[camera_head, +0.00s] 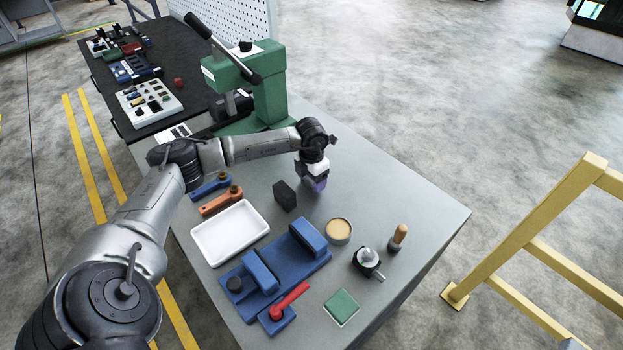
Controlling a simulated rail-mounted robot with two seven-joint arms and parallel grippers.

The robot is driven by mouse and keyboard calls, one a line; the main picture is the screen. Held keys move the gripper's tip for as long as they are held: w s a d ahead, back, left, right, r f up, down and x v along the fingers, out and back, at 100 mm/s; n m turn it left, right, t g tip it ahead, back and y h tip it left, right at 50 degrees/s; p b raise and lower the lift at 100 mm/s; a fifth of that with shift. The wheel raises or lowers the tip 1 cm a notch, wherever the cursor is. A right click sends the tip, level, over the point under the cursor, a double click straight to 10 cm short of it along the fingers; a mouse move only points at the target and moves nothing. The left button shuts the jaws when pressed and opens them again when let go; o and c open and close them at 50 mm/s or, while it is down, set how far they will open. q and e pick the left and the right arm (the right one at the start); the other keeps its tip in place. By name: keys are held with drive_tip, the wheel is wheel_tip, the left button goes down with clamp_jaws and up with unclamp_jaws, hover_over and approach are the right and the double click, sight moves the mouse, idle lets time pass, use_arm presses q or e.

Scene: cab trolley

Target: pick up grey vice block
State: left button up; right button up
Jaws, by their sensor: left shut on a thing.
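A dark grey block (285,196) stands upright on the grey bench (420,212), to the left of my left gripper and apart from it. My left gripper (316,180) points down near the middle of the bench. It is shut on a small purple block (318,185), mostly hidden by the gripper. I cannot tell whether the purple block touches the bench. A blue vice (262,272) with a red handle lies nearer to me. My right gripper is not in view.
A white tray (230,232), blue and orange tools, a round tan-topped tin (339,230), a wooden-handled tool (398,236), a small black device (367,262) and a green pad (341,307) surround the vice. A green press (262,85) stands behind. The bench's right side is clear.

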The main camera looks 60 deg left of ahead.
use_arm(q)
drive_tip(key=shift+r, duration=0.2)
wheel_tip(320, 180, up, 4)
drive_tip(key=shift+f+p, duration=0.15)
drive_tip(key=shift+p, duration=0.2)
drive_tip(key=d+r+p, duration=0.3)
drive_tip(key=d+r, duration=0.6)
drive_tip(key=d, duration=0.2)
drive_tip(key=shift+s+d+r, duration=0.3)
drive_tip(key=shift+s+r, duration=0.1)
